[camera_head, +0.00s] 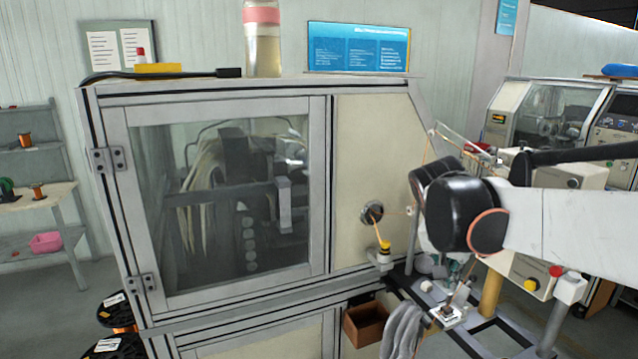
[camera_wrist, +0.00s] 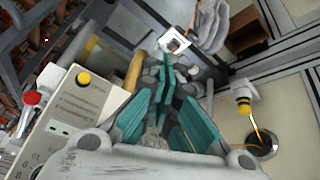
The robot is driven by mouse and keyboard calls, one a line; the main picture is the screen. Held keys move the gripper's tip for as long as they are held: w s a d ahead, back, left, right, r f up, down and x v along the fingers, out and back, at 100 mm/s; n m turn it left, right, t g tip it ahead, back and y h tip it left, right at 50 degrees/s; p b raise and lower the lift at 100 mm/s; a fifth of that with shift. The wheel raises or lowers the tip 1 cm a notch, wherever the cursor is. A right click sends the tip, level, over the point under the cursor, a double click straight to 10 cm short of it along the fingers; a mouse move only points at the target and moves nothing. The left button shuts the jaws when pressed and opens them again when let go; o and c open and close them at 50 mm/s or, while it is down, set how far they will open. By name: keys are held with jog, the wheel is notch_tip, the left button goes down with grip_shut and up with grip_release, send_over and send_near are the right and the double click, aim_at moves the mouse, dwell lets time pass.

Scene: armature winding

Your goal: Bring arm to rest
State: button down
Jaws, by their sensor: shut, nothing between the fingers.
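My gripper (camera_wrist: 172,72) shows in the wrist view with its teal-padded fingers drawn together and nothing between them. It points toward the machine's lower frame, where a small white metal fitting (camera_wrist: 175,41) lies beyond the fingertips. In the head view my white and black arm reaches in from the right, in front of the winding machine (camera_head: 372,130). The gripper is mostly hidden there below the black wrist joint. A white fitting (camera_head: 446,316) shows under the arm on the dark rails.
A control box (camera_wrist: 78,112) with a yellow button and a red knob stands close beside my gripper. A yellow-capped guide (camera_head: 384,246) sticks out from the machine front. A grey cloth (camera_head: 402,330) and a brown bin (camera_head: 366,322) are below. A shelf (camera_head: 35,195) stands far left.

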jog(key=s+a+f+n+t+y+b, duration=0.2)
jog(key=s+f, duration=0.4)
jog(key=s, duration=0.3)
jog(key=s+a+f+n+t+y+b, duration=0.1)
jog(key=s+a+f+n+b, duration=0.3)
jog(key=s, duration=0.6)
notch_tip(320, 180, down, 2)
jog(key=shift+s+a+f+n+t+y, duration=0.25)
jog(key=shift+a+n+t+y, duration=0.25)
jog(key=shift+n, duration=0.4)
